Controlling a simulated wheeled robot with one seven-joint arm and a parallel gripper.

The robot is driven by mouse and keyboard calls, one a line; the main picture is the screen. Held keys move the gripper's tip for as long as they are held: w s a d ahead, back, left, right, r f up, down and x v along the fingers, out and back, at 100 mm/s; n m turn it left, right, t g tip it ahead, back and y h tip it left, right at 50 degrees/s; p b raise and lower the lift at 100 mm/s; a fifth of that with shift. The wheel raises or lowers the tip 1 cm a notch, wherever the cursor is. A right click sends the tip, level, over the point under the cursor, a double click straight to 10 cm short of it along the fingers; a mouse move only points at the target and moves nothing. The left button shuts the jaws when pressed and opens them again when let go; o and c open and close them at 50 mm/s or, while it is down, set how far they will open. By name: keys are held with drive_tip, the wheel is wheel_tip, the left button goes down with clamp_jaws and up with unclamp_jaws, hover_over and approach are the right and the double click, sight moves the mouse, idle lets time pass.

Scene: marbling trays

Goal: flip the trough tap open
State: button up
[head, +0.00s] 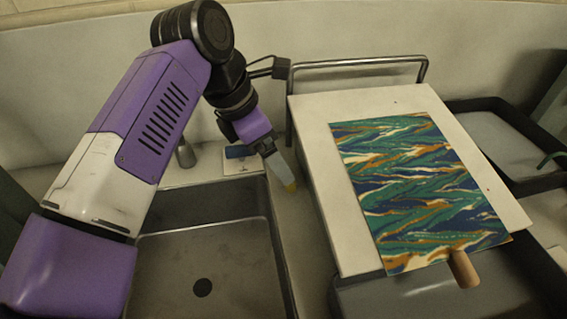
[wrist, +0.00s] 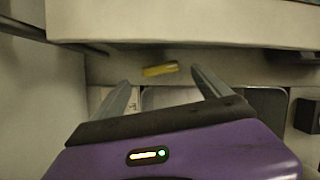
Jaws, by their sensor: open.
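The grey metal trough (head: 271,235) is at lower left in the head view, with a dark round drain in its floor. A short grey post (head: 185,154), which looks like part of the tap, stands at its back edge. My arm partly hides it, and I cannot make out a lever or its position. My gripper (head: 287,178) points down past the trough's right side, open and apart from the post. In the wrist view its two fingers (wrist: 160,77) are spread with nothing between them. A small yellow piece (wrist: 160,70) shows just beyond the fingertips.
A pale board (head: 312,150) with a marbled sheet (head: 415,190) is close right of my gripper. A metal rail (head: 355,64) stands behind it. A small blue block (head: 238,152) is on a white plate behind the trough. Dark trays (head: 500,180) are at right.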

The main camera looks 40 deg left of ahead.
drive_tip(key=x, duration=0.5)
drive_tip(key=shift+w+f, duration=0.1)
drive_tip(key=shift+f, duration=0.25)
drive_tip(key=shift+c, duration=0.5)
drive_tip(key=shift+d, duration=0.1)
drive_tip(key=c, duration=1.3)
drive_tip(key=shift+o, duration=0.2)
drive_tip(key=shift+m+g+h, duration=0.4)
drive_tip(key=shift+m, duration=1)
drive_tip(key=o, duration=1.4)
drive_tip(key=shift+c, duration=0.2)
drive_tip(key=shift+r, duration=0.15)
